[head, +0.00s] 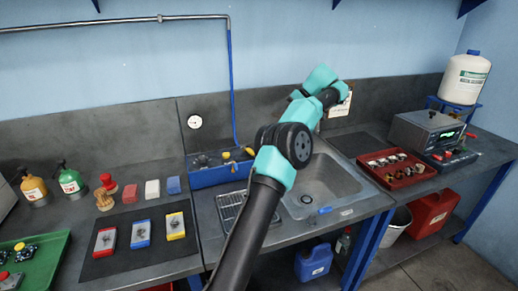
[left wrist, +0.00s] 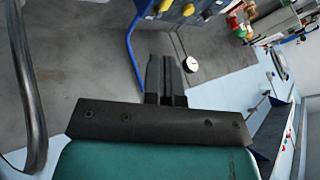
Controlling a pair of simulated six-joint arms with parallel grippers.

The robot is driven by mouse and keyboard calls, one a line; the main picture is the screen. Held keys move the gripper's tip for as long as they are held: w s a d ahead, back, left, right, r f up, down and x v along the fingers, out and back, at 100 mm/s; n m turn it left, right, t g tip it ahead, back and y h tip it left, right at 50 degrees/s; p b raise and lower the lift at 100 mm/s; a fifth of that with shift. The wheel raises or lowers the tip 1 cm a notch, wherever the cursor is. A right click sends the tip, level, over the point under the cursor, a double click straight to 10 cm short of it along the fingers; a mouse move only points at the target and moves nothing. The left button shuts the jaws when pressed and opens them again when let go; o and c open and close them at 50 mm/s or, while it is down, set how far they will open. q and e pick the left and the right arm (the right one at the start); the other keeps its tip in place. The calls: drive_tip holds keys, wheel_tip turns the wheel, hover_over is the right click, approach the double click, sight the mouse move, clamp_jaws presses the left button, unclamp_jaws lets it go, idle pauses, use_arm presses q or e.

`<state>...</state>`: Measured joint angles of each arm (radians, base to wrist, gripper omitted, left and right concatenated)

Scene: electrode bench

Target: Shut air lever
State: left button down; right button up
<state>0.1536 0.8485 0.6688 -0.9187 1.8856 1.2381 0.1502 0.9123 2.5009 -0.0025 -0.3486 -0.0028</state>
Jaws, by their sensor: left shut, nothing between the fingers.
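The air lever is not clearly identifiable. A blue box (head: 215,173) stands against the back wall of the bench, with dark knobs and yellow parts (head: 250,152) on top, and a blue air hose (head: 231,95) rises from behind it to the wall pipe. The blue box (left wrist: 190,8) also shows upside down at the top of the left wrist view, partly cut off. My left gripper (left wrist: 166,68) is shut and empty, with its fingers pointing towards the box and apart from it. My right gripper is not in view.
A round gauge (head: 194,121) is on the backboard left of the hose. The sink (head: 322,185) lies right of my arm, and a red tray (head: 385,182) of small parts is further right. A wire rack (head: 231,206) sits in front of the box.

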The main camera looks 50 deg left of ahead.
sight(249, 150)
use_arm(q)
drive_tip(key=x, duration=1.9)
drive_tip(key=shift+f, duration=0.2)
drive_tip(key=shift+s, duration=0.1)
